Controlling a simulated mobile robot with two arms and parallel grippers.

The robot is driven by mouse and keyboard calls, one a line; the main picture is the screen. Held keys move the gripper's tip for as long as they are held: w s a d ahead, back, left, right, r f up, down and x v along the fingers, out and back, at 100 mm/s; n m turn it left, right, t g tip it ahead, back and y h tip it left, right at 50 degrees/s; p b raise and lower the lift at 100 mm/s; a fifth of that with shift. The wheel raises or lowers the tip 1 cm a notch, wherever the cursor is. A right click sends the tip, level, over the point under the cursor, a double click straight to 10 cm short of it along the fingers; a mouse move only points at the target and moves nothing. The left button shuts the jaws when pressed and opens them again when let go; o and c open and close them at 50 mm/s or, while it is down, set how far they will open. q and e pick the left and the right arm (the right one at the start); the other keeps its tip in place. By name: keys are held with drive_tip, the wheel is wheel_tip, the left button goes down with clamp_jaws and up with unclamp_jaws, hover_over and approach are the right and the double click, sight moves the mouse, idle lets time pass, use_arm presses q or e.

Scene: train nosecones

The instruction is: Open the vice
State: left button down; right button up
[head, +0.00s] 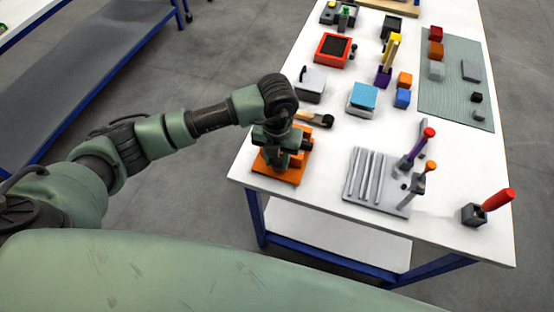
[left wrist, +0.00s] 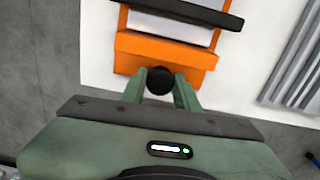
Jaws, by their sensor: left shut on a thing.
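The orange vice (head: 290,178) stands at the near left corner of the white table, partly hidden by my left gripper (head: 282,152). In the left wrist view, the orange body of the vice (left wrist: 165,50) lies just ahead of my left gripper (left wrist: 160,88), with a dark bar (left wrist: 185,12) across it. A round black knob (left wrist: 160,80) of the vice sits between the two green fingers, which are shut on it. How far the jaws of the vice stand apart cannot be told. My right gripper is not in view.
A grey grooved plate (head: 364,175) with upright tools lies right of the vice. A brush-like tool (head: 316,118) lies just behind it, and a grey block with a handle (head: 311,84) stands farther back.

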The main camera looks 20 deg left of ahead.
use_arm(q)
drive_tip(key=n+b, duration=0.1)
drive_tip(key=n, duration=0.2)
drive_tip(key=shift+n, duration=0.4)
drive_tip(key=n, duration=0.3)
drive_tip(key=shift+r+n, duration=0.15)
drive_tip(key=shift+n, duration=0.15)
drive_tip(key=shift+w, duration=0.1)
drive_tip(key=shift+w+a+r, duration=0.1)
idle(0.5)
drive_tip(key=c, duration=1.1)
unclamp_jaws()
drive_tip(key=shift+o, duration=0.2)
drive_tip(key=shift+a, duration=0.1)
